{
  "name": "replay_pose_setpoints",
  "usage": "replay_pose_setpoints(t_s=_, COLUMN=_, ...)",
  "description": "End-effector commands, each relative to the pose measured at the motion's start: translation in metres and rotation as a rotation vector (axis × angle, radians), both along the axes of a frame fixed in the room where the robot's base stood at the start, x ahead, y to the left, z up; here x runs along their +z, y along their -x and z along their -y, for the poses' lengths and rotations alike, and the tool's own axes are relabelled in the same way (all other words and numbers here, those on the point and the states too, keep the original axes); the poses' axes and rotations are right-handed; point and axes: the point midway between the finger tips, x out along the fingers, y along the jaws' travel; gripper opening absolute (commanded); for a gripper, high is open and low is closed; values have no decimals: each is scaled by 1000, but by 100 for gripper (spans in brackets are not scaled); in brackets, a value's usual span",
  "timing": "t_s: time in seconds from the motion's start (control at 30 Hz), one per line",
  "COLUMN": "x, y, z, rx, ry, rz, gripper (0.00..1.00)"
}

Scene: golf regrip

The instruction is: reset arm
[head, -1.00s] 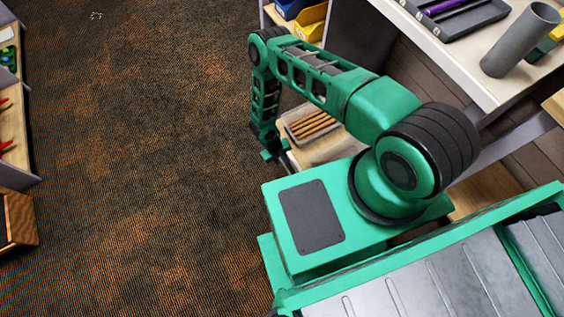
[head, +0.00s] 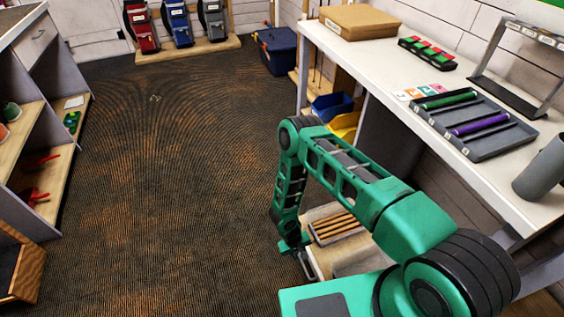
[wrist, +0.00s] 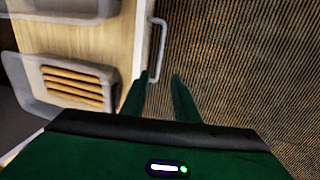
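My green arm (head: 365,190) reaches forward and then bends down toward the floor. My gripper (head: 305,265) hangs low beside a wooden drawer unit with a tray of brown sticks (head: 335,228). In the wrist view, my gripper (wrist: 160,88) has its two green fingers apart, with only carpet visible between them. A pale bar handle (wrist: 159,50) on the drawer front lies just beyond the fingertips. I cannot tell whether the left finger touches it. The tray of sticks (wrist: 72,86) is left of the fingers.
A white workbench (head: 425,105) at right carries a grey tray (head: 487,147) with green and purple grips. A shelf unit (head: 40,130) stands at left. Golf bags (head: 178,25) and a blue box (head: 277,50) are at the back. The carpet (head: 165,170) between is clear.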

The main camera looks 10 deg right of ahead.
Motion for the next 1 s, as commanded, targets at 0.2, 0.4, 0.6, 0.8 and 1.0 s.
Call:
replay_pose_setpoints(t_s=0.2, x=6, y=-6, z=1, rx=-4, ry=1, rz=3, gripper=28)
replay_pose_setpoints(t_s=0.4, x=52, y=-41, z=14, rx=-26, ry=12, rz=13, gripper=28)
replay_pose_setpoints(t_s=0.6, x=117, y=-79, z=36, rx=-61, ry=27, rz=20, gripper=28)
replay_pose_setpoints(t_s=0.8, x=185, y=-106, z=64, rx=-103, ry=44, rz=24, gripper=28)
replay_pose_setpoints(t_s=1.0, x=253, y=-122, z=93, rx=-150, ry=56, rz=29, gripper=28)
